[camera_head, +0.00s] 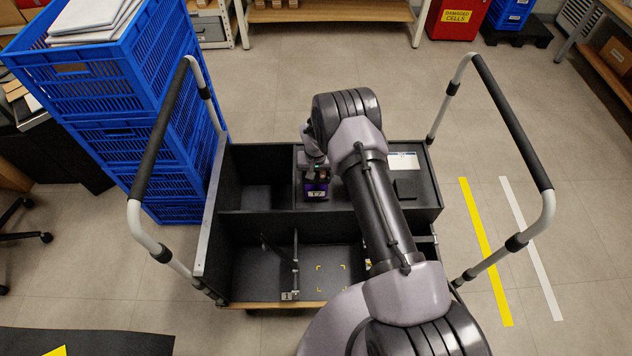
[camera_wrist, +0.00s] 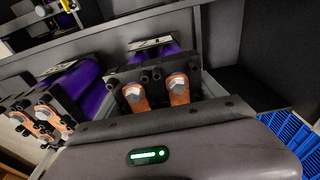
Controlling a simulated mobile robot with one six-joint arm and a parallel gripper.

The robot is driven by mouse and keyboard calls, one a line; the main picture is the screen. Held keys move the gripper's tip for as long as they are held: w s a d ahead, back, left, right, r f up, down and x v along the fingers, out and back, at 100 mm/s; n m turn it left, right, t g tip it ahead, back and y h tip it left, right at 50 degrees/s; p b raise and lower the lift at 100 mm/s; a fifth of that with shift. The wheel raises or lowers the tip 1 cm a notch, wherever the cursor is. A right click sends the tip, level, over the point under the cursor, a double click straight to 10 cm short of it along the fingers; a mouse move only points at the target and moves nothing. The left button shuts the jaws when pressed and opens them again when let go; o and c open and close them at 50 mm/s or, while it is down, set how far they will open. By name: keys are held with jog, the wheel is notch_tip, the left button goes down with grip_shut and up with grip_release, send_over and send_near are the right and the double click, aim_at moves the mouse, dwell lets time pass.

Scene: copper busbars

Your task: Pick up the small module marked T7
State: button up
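The small purple module marked T7 (camera_head: 317,193) stands in the rear part of the black-walled cart, its white label facing forward. My gripper (camera_head: 315,165) is right at its top in the head view; my wrist partly covers that spot. In the wrist view, a purple module with a black end block and two bolted copper tabs (camera_wrist: 155,88) lies just beyond my gripper housing. A second purple module with copper tabs (camera_wrist: 75,82) is to its left.
The cart's left rear compartment (camera_head: 258,196) is empty. A small black block (camera_head: 405,188) and a white label lie on the cart's right rear surface. Upright handles (camera_head: 512,120) rise at both sides. Stacked blue crates (camera_head: 105,85) stand close at the left.

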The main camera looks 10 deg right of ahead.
jog(key=c, duration=1.1)
jog(key=shift+w+r, duration=0.1)
jog(key=shift+r, duration=0.05)
jog(key=shift+c, duration=0.7)
